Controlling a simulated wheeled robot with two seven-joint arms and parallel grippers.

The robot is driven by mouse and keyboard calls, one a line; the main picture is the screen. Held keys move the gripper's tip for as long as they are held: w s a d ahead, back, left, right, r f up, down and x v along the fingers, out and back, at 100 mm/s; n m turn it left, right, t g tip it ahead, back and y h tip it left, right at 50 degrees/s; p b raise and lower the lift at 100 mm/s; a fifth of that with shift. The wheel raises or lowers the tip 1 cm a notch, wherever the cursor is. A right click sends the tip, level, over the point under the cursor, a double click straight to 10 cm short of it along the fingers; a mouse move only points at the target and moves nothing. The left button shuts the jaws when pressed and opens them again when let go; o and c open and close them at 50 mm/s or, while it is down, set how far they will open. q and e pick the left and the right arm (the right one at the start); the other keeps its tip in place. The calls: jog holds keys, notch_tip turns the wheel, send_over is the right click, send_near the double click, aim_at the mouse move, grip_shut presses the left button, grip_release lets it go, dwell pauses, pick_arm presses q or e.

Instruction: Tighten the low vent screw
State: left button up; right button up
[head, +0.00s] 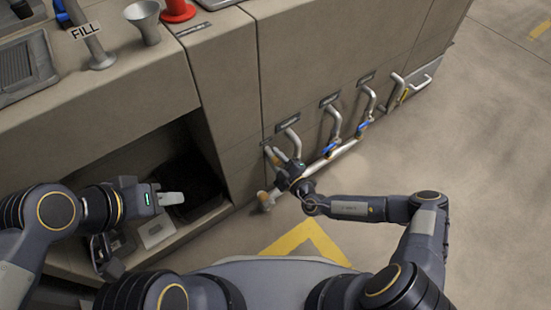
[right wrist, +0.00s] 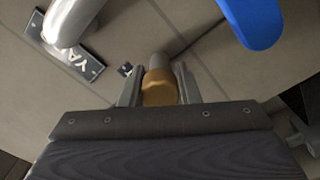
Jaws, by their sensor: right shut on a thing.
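A brass-coloured round knob (right wrist: 158,87), which looks like the low vent screw, sits on a short grey stem in the right wrist view. My right gripper (right wrist: 158,90) is shut on it, with one finger on each side. In the head view my right gripper (head: 277,156) is at the lower front of the grey-brown cabinet, where its fingers and wrist hide most of the knob. My left gripper (head: 172,198) is in front of the open cabinet bay, apart from the screw. Whether its fingers are open or shut is not clear.
Several bent pipes (head: 335,120) and a horizontal pipe (head: 330,158) with blue handles run along the cabinet front, right of my right gripper. A blue handle (right wrist: 250,20) is close by in the right wrist view. A grey funnel (head: 146,22) stands on the cabinet top.

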aim_at(279, 163)
jog(key=shift+f, duration=0.1)
jog(key=o, duration=1)
jog(key=shift+c, duration=0.2)
jog(key=p+v, duration=0.2)
jog(key=v, duration=0.5)
jog(key=shift+w, duration=0.1)
jog(key=shift+s+d, duration=0.3)
jog(key=shift+s, duration=0.15)
